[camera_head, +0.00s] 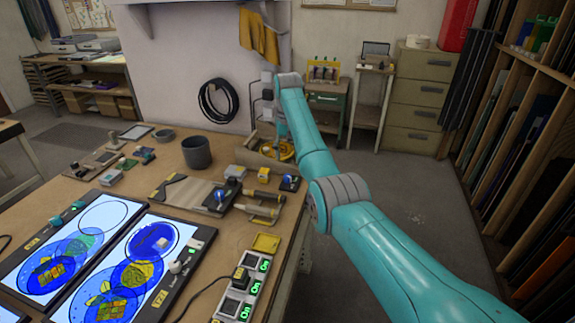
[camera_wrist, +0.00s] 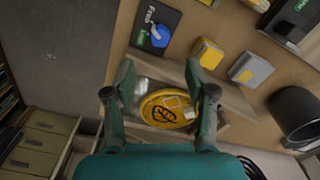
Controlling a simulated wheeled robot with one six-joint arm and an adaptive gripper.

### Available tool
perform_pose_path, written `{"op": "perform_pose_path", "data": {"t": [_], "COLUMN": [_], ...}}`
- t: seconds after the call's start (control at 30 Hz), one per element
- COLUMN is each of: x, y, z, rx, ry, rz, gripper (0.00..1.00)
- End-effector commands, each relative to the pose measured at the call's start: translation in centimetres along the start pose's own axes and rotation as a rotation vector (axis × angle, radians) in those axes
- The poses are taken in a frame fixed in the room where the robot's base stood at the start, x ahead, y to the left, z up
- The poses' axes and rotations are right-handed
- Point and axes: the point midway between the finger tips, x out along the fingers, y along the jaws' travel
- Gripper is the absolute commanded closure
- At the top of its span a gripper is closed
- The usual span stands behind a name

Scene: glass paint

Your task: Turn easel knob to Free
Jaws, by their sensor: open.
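A black plate (camera_wrist: 144,45) with a blue knob (camera_wrist: 158,36) lies on the table in the wrist view. A white "Free" label and a green-lit label, too small to read surely, show beside the knob. The same plate with its blue knob (camera_head: 290,181) is near the table's right edge in the head view. My gripper (camera_wrist: 160,72) is open and empty, its fingers spread on either side of a wooden tray (camera_wrist: 236,101) with a yellow disc (camera_wrist: 165,108) seen beyond them. The knob is above the fingertips in the wrist picture, apart from them.
Two yellow-and-grey blocks (camera_wrist: 207,53) (camera_wrist: 250,69) and a dark cup (camera_wrist: 297,112) stand near the plate. Another black plate with a blue knob (camera_head: 221,197) lies to its left. Lit panels (camera_head: 125,270) cover the near table. The floor to the right is open.

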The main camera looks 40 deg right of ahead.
Motion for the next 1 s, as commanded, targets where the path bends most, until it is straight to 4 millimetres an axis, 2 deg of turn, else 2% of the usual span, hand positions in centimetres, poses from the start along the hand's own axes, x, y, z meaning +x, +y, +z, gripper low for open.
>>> {"op": "perform_pose_path", "data": {"t": [0.1, 0.33, 0.87, 1.0], "x": [-1.7, -2.9, -2.8, -1.1], "y": [0.0, 0.0, 0.0, 0.8], "z": [0.0, 0.0, 0.0, -0.3], "rx": [0.000, 0.000, 0.001, 0.027], "ry": [0.001, 0.000, 0.000, 0.028], "rz": [0.000, 0.000, 0.000, -0.003], "gripper": [0.45, 0.45, 0.45, 0.45]}}
